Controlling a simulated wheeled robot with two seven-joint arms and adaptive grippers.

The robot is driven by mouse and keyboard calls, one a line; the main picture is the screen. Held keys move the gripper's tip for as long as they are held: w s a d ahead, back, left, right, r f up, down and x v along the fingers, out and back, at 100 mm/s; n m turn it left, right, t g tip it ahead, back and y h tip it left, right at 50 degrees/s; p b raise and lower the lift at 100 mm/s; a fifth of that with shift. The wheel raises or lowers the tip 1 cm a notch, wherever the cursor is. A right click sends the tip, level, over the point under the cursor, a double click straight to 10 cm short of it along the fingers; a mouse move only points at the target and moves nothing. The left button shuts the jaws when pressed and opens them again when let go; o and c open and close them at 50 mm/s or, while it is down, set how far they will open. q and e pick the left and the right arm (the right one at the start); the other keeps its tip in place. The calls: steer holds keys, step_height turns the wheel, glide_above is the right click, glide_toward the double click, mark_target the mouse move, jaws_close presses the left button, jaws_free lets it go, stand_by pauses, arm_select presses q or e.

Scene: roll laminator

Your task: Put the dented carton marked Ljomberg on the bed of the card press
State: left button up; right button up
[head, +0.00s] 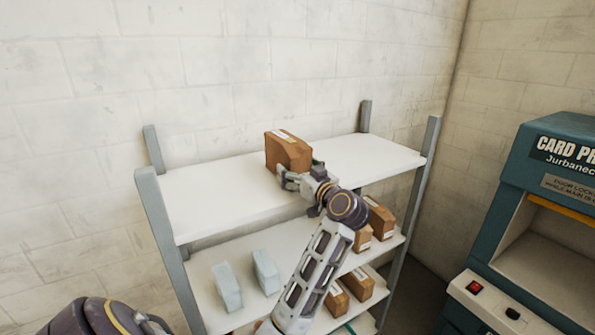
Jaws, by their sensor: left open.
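A brown carton (286,149) with a pale label on its top edge stands alone on the top shelf. Its print is too small to read, and I cannot tell whether it is dented. My left gripper (301,176) is open at the lower near side of this carton, its fingers close to or touching it; I cannot tell which. The gripper hides part of the carton's lower right. The teal card press (510,190) stands at the right, cut off by the picture edge. Its front opening shows a pale interior (545,258). My right gripper is out of view.
The white top shelf (215,200) is otherwise clear. Lower shelves hold several brown cartons (380,217) at the right and two pale blue boxes (227,287) at the left. Grey posts (420,185) flank the shelves. The press has a red switch (474,287) on its front ledge.

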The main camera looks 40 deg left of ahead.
arm_select(q)
steer(key=p+v, duration=0.4)
steer(key=v, duration=0.7)
steer(key=shift+d, duration=0.4)
steer(key=shift+s, duration=0.1)
stand_by(0.4)
steer(key=shift+r, duration=0.15)
